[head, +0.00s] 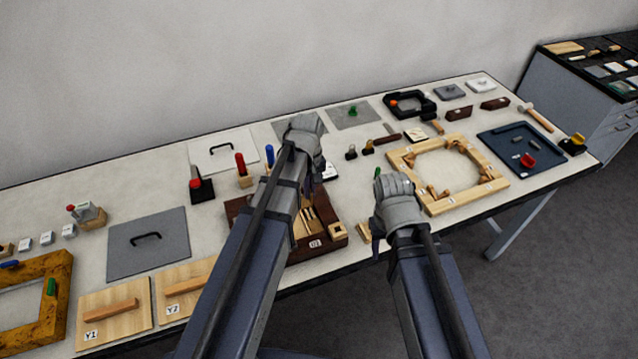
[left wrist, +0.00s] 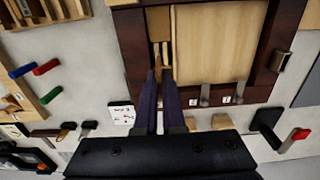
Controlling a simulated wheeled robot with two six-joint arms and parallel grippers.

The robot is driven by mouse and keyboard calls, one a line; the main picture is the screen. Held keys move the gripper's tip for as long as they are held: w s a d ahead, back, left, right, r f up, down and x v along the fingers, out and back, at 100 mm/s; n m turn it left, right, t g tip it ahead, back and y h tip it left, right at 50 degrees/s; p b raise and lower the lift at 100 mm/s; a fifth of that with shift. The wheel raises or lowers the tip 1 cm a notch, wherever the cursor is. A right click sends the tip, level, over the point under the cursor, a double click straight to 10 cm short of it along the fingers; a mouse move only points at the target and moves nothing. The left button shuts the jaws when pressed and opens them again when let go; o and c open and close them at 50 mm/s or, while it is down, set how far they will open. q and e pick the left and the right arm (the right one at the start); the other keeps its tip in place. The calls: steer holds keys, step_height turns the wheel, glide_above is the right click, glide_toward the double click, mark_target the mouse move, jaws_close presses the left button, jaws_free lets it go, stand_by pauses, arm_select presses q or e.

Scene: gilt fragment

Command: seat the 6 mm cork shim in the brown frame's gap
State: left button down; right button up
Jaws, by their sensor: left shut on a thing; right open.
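The dark brown frame (head: 327,241) lies near the bench's front edge, partly hidden by my left arm. In the left wrist view the frame (left wrist: 135,68) surrounds a pale wood panel (left wrist: 215,45), with a narrow gap along the panel's left side. My left gripper (left wrist: 160,72) is shut on a thin tan piece (left wrist: 156,56), seemingly the cork shim, at this gap. Its thickness cannot be read, nor whether it is down in the gap. My right gripper (head: 376,236) is open beyond the frame's right side, its fingers partly hidden.
A pale ring-shaped wooden frame (head: 408,162) lies to the right. A blue tray (head: 497,142) stands farther right. A grey panel with a handle (head: 150,258) lies left. Red- and blue-handled tools (head: 241,163) stand behind the brown frame. Small wood blocks (head: 363,232) lie by my right gripper.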

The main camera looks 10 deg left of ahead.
arm_select(q)
steer(key=shift+s+a+r, duration=0.1)
steer(key=shift+r, duration=0.2)
arm_select(e)
steer(key=shift+s+a+r, duration=0.1)
steer(key=shift+r, duration=0.2)
arm_select(q)
steer(key=shift+f, duration=0.15)
arm_select(e)
steer(key=shift+f, duration=0.15)
arm_select(q)
steer(key=b, duration=0.6)
glide_above(309, 207)
steer(key=s, duration=0.2)
steer(key=f, duration=0.5)
steer(key=shift+s+d+f, duration=0.1)
steer(key=shift+d+f, duration=0.2)
steer(key=shift+d, duration=0.1)
arm_select(e)
step_height(309, 207, down, 6)
steer(key=shift+r, duration=0.2)
arm_select(q)
steer(key=shift+f+b, duration=1.5)
steer(key=shift+b, duration=0.05)
arm_select(e)
steer(key=shift+f, duration=1.45)
